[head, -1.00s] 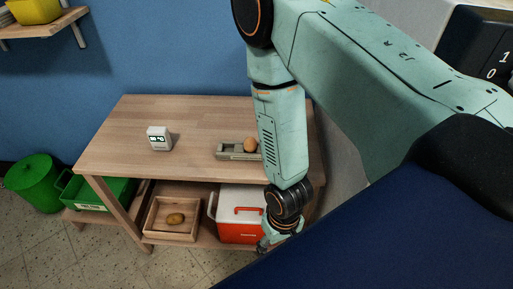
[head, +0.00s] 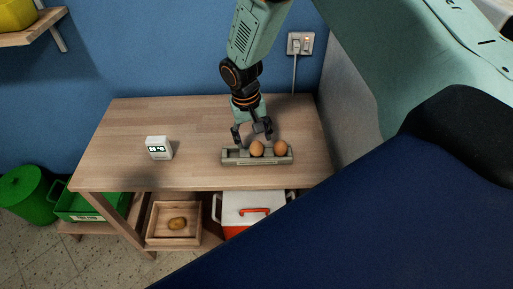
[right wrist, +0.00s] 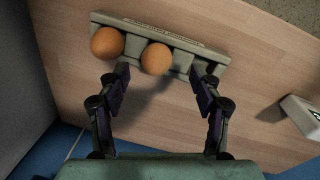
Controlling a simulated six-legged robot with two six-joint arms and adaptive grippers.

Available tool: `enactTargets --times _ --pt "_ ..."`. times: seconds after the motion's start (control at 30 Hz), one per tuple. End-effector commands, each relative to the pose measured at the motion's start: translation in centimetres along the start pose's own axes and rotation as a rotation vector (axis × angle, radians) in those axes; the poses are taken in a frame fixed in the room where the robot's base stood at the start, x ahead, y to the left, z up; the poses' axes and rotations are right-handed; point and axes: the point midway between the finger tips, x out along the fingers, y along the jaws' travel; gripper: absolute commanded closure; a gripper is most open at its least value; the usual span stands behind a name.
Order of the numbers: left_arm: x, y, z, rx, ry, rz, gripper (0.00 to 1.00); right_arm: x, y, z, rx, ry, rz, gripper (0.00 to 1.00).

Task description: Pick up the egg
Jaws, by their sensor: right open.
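Two brown eggs sit in a grey egg tray (head: 235,158) on the wooden table. The middle egg (head: 257,149) and the right egg (head: 281,149) rest side by side, and the tray's left part looks empty. In the right wrist view these eggs show as one egg (right wrist: 156,58) near the centre and another egg (right wrist: 107,43) to its left. My right gripper (head: 252,137) is open and empty, above and just behind the tray. In the right wrist view its fingertips (right wrist: 160,74) stand apart, with the central egg ahead between them, nearer the left finger. My left gripper is not in view.
A small white digital clock (head: 159,148) stands on the table (head: 120,165) left of the tray. Below are a wooden crate (head: 173,240) with a potato-like item and a red and white cooler (head: 240,210). A grey panel (head: 350,110) borders the right side.

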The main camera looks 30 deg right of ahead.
Motion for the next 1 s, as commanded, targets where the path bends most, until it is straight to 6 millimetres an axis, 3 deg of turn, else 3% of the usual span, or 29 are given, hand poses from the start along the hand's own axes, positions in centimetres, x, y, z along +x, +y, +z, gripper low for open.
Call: enactTargets --times 0.23,0.57,1.0 --pt "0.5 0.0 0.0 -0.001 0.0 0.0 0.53 3.6 0.6 -0.4 0.002 -0.002 0.0 0.35" --pt "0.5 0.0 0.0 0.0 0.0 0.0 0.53 4.2 0.4 -0.6 0.003 0.0 0.0 0.35" --pt "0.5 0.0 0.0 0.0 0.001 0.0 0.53 4.2 0.4 -0.7 0.003 -0.001 0.0 0.73"
